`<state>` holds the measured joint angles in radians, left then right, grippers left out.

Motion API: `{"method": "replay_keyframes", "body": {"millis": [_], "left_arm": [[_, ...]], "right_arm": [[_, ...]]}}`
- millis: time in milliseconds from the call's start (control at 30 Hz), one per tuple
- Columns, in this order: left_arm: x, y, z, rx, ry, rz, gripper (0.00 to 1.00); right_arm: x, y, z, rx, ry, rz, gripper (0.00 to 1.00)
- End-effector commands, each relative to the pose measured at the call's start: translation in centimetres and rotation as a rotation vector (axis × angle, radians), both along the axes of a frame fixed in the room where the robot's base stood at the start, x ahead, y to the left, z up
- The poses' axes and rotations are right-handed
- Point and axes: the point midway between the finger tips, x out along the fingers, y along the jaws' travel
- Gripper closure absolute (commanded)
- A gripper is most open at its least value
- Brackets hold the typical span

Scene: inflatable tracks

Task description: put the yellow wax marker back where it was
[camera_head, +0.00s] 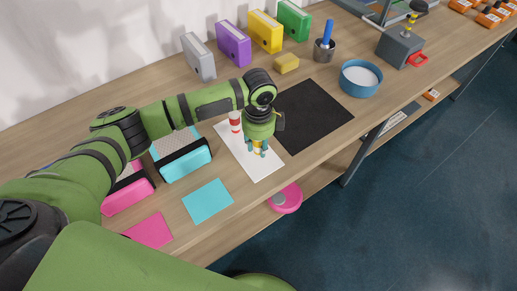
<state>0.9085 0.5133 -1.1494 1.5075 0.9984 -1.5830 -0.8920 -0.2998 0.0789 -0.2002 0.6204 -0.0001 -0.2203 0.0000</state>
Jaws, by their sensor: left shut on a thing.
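My left gripper (258,150) points down over the white sheet (262,171) on the bench. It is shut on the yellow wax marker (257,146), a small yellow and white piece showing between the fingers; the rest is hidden. I cannot tell whether the marker touches the sheet. A red and white marker (235,122) stands upright on the same sheet, to the left of the gripper and apart from it. A blue marker (327,33) stands in a grey cup (324,50) at the back. My right gripper is not in view.
A black mat (315,115) lies right of the sheet, with a blue bowl (361,79) beyond it. A yellow sponge (286,63) and several binders (233,43) stand behind. Cyan (185,164) and pink (125,200) boxes are left. A pink round thing (286,198) sits below the front edge.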

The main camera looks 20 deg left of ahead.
Motion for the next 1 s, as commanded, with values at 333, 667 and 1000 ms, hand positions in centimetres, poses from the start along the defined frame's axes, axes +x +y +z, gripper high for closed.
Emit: {"method": "replay_keyframes", "body": {"millis": [333, 667, 1000], "left_arm": [[-0.1, 0.0, -3.7, 0.001, 0.001, 0.000, 1.00], [-0.1, 0.0, -4.1, 0.001, 0.001, 0.001, 1.00], [-0.1, 0.0, -4.0, 0.001, 0.001, 0.000, 0.45]], "right_arm": [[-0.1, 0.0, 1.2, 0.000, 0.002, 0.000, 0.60], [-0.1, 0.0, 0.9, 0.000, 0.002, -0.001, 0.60], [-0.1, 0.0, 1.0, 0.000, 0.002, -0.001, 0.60]]}}
